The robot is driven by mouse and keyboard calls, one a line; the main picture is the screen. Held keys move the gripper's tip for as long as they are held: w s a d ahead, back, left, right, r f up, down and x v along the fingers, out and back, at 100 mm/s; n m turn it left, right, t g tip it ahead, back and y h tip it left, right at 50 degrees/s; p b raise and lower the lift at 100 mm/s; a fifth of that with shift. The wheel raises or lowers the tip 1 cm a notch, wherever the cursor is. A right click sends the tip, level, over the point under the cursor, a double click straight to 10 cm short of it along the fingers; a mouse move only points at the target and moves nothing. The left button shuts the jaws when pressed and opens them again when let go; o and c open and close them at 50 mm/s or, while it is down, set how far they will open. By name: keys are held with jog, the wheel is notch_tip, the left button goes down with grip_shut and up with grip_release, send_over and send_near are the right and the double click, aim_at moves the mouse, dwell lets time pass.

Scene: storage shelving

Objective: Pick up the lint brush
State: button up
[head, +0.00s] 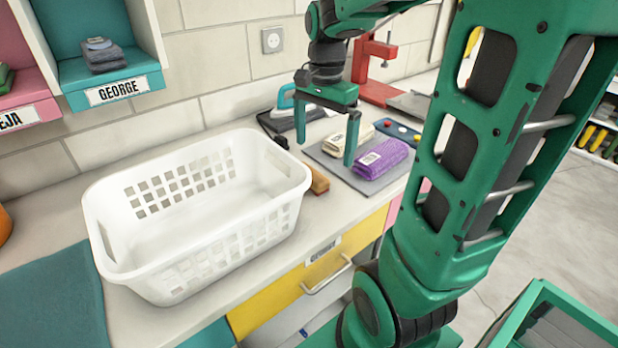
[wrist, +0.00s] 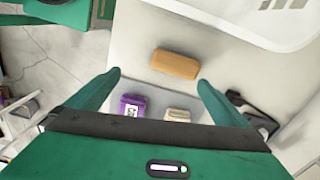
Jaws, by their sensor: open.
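The lint brush appears to be the brown-orange block (head: 319,181) lying on the counter between the white basket and the grey mat. In the wrist view it shows whole as an orange-brown rounded bar (wrist: 175,64), with its underside hidden. My gripper (head: 325,144) is open and empty, its two green fingers pointing down above the counter near the brush. In the wrist view the gripper fingers (wrist: 158,78) stand apart, with the brush beyond and between their tips. The fingers do not visibly touch it.
A large white basket (head: 205,248) stands close left of the brush. A grey mat (head: 334,163) on the right holds a purple folded cloth (head: 383,158) and a cream one (head: 350,136). An iron (head: 287,100) sits behind. The counter's front edge is near.

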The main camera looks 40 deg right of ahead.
jog(key=w+m, duration=0.1)
jog(key=w, duration=0.2)
jog(key=shift+w+f+m, duration=0.1)
jog(key=shift+f+m, duration=0.1)
jog(key=shift+m, duration=0.2)
send_over(310, 172)
jog(key=f, duration=0.3)
jog(key=d+f, duration=0.1)
jog(key=f, duration=0.1)
jog(key=shift+a+f, duration=0.25)
jog(key=shift+f, duration=1.1)
jog(key=shift+a+f, duration=0.2)
jog(key=shift+f, duration=1.1)
jog(key=c, duration=0.9)
jog(key=shift+c, duration=0.2)
jog(key=shift+r, duration=0.15)
